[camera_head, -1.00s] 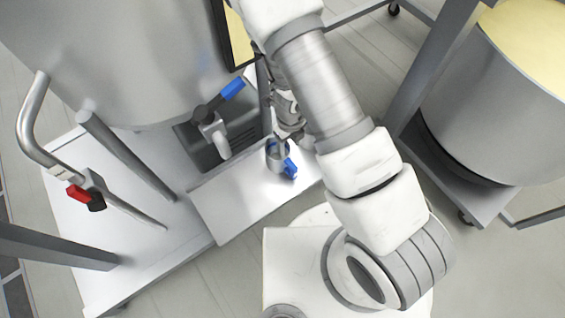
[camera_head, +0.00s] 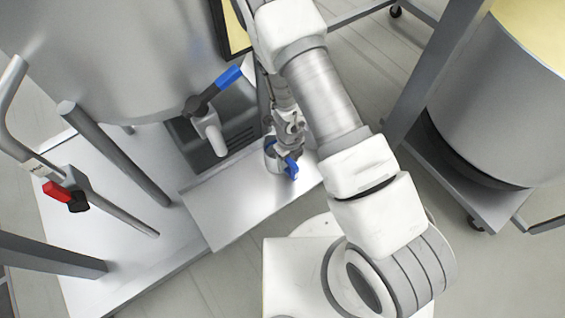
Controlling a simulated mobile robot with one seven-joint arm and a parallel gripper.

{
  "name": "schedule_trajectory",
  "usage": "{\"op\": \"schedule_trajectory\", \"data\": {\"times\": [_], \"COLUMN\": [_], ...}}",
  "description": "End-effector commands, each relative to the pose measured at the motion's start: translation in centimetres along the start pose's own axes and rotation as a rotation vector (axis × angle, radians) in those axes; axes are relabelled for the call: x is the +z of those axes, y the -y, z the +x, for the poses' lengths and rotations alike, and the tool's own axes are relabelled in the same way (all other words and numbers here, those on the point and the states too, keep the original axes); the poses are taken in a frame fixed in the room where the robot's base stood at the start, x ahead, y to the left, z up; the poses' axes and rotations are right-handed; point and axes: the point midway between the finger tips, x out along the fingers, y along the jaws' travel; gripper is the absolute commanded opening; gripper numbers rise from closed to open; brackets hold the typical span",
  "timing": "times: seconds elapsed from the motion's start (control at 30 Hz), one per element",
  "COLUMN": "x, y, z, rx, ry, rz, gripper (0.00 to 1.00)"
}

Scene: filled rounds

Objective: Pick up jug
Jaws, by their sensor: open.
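The jug (camera_head: 270,158) is a small grey metal vessel with a blue handle (camera_head: 291,168). It stands on the metal shelf in front of the large tank, left of my arm. My gripper (camera_head: 287,150) is over the jug, close to its handle side, and hides part of its rim. The jaws are open. I cannot tell whether a finger touches the jug.
The metal shelf (camera_head: 225,205) is bare left of the jug. A tap with a blue lever (camera_head: 229,76) juts from the large tank (camera_head: 110,60). A handle with a red part (camera_head: 57,192) stands at left. Another vat (camera_head: 480,110) stands at right.

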Motion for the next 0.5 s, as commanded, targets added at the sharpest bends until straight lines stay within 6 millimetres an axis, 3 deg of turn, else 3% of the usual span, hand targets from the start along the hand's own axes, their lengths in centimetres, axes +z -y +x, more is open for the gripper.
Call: {"op": "schedule_trajectory", "data": {"times": [0.03,0.13,0.4,0.5], "x": [0.0,0.0,0.0,0.0], "y": [0.0,0.1,0.1,0.0], "z": [1.3,2.2,2.2,2.2], "rx": [0.000,0.000,-0.001,-0.001], "ry": [-0.001,0.000,0.001,0.001], "rz": [0.000,0.001,0.000,0.000], "gripper": [0.60,0.60,0.60,0.46]}}
